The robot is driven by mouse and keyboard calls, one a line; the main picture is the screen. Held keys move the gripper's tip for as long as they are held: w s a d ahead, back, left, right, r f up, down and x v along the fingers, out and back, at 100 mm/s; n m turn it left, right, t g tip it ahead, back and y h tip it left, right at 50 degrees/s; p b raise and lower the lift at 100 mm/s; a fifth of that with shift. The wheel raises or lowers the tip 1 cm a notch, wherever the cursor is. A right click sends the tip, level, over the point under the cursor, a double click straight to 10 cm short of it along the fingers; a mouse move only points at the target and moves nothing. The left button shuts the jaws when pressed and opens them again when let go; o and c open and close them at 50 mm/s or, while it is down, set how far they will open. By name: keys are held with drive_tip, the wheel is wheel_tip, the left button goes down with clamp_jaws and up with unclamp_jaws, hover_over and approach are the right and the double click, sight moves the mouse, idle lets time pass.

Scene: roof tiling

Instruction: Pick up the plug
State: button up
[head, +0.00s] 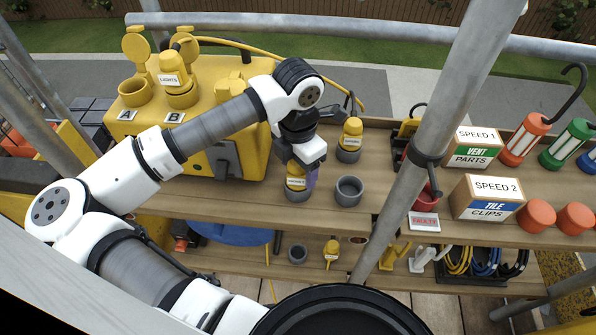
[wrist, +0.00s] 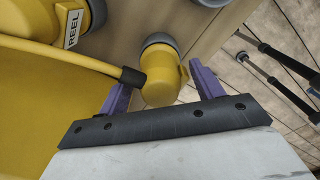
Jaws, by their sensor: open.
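A yellow plug (head: 296,183) with a small white label stands in a grey socket on the upper shelf, in front of the yellow box. In the wrist view the plug (wrist: 160,84) shows between the two purple fingers, with the grey socket rim (wrist: 158,39) beyond it and a dark cable end on its left. My gripper (head: 303,174) is open, right over the plug. Its fingers (wrist: 161,77) stand on both sides, with a visible gap on each side. I cannot tell how deep they reach.
Another yellow plug (head: 352,130) stands in a grey socket behind. An empty grey cup (head: 349,189) is close on the right. The yellow box (head: 215,150) carries a LIGHTS plug (head: 173,75). A grey pole (head: 432,130) rises further right. Another plug (head: 331,250) is on the lower shelf.

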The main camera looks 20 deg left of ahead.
drive_tip(key=c, duration=1.2)
drive_tip(key=shift+r, duration=0.1)
wheel_tip(320, 180, up, 20)
drive_tip(key=b, duration=0.3)
